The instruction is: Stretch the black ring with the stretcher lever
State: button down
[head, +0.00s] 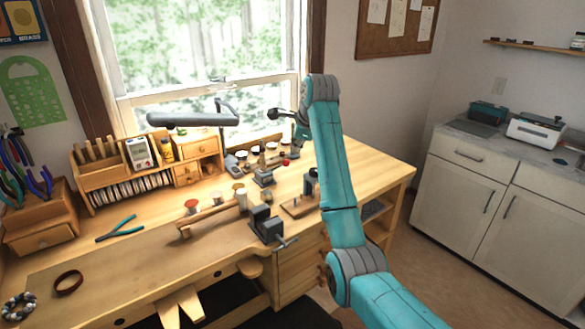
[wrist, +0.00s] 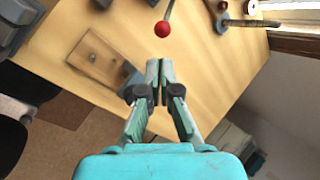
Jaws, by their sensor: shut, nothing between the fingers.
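My gripper (wrist: 159,65) is shut and empty, with its two fingertips together in the wrist view. The lever's red ball knob (wrist: 163,28) is just beyond the fingertips in that view, on a thin grey rod, apart from them. In the head view the red knob (head: 286,162) shows small above the bench, left of my arm. The body of the stretcher is hard to make out, and I cannot pick out a black ring on it. A dark brown ring-shaped band (head: 68,283) lies at the bench's front left.
The wooden bench (head: 150,262) carries a small vise (head: 266,224), a wooden block with a dark post (head: 298,207), teal-handled pliers (head: 120,228) and a wooden organizer (head: 110,177). A grey lamp (head: 192,119) hangs over the back. Cabinets stand at the right.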

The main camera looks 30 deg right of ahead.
aim_at(278, 167)
jog(key=w+f+m, duration=0.3)
jog(key=f+m, duration=0.5)
jog(key=f, duration=0.1)
jog(key=shift+w+d, duration=0.35)
jog(key=shift+d, duration=0.1)
dwell(0.4)
